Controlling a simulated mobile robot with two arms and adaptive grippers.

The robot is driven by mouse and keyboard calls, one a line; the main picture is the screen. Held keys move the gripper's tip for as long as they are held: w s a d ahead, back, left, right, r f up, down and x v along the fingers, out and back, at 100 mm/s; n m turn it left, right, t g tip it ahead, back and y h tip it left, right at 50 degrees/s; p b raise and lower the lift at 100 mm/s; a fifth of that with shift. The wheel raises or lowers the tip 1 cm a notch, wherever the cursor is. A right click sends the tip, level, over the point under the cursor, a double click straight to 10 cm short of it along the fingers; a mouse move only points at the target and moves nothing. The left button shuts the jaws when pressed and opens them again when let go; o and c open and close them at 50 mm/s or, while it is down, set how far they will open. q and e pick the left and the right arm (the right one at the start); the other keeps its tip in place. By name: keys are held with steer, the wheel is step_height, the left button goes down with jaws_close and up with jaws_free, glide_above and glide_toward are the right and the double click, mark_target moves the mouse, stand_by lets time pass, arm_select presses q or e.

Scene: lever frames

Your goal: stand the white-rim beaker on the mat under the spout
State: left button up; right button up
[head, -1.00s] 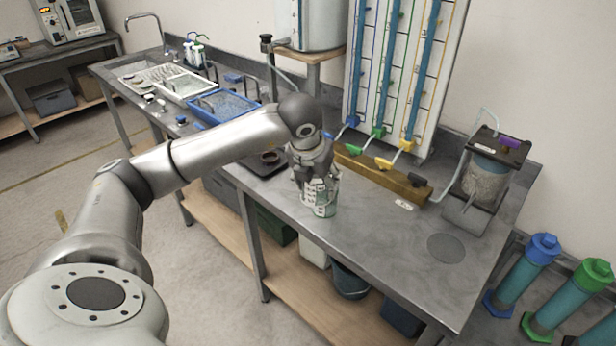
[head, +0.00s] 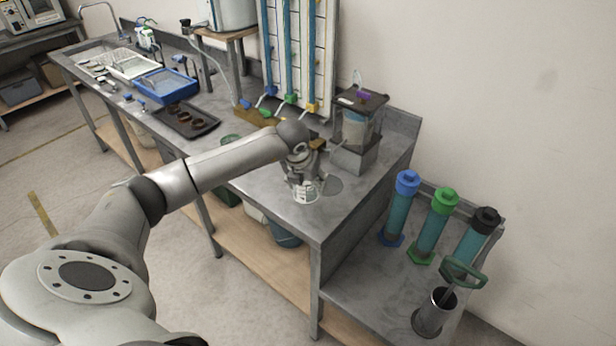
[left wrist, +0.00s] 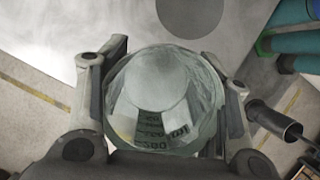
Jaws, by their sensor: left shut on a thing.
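My left gripper (head: 304,176) is shut on the beaker (head: 305,194), a clear vessel with printed graduation marks, and holds it upright near the bench's front edge. I cannot tell whether its base touches the bench. In the left wrist view the beaker (left wrist: 165,95) sits between the two fingers, seen from above with a pale rim. The round grey mat (head: 333,184) lies flat on the bench just right of the beaker. In the left wrist view the mat (left wrist: 190,14) is beyond the beaker, apart from it. The spout is not clearly visible. My right gripper is not in view.
A tank on a metal stand (head: 356,152) stands behind the mat. A valve block (head: 258,117) lies left of it. A black tray (head: 186,122) is farther left.

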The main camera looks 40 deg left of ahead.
arm_select(q)
steer(key=shift+w+a+f+b, duration=0.15)
steer(key=shift+f+b, duration=0.05)
steer(key=shift+f, duration=0.15)
steer(key=shift+w+a+f+b, duration=0.1)
steer(key=shift+w+f+b, duration=0.1)
steer(key=shift+f, duration=0.1)
steer(key=x, duration=0.1)
steer(key=b+x, duration=0.2)
steer(key=shift+w+d+f, duration=0.1)
steer(key=shift+w+d, duration=0.15)
steer(key=shift+w, duration=0.05)
steer(key=shift+w+f+b, duration=0.1)
steer(key=shift+w+b, duration=0.65)
steer(key=shift+b, duration=0.05)
steer(key=shift+w+d+b, duration=0.15)
steer(key=shift+w+b, duration=0.5)
steer(key=shift+w, duration=0.2)
steer(key=w+b, duration=0.1)
steer(key=w, duration=0.1)
steer(key=w+b, duration=0.2)
steer(key=shift+d+f, duration=0.15)
steer(key=shift+w+b, duration=0.5)
steer(key=shift+w, duration=0.2)
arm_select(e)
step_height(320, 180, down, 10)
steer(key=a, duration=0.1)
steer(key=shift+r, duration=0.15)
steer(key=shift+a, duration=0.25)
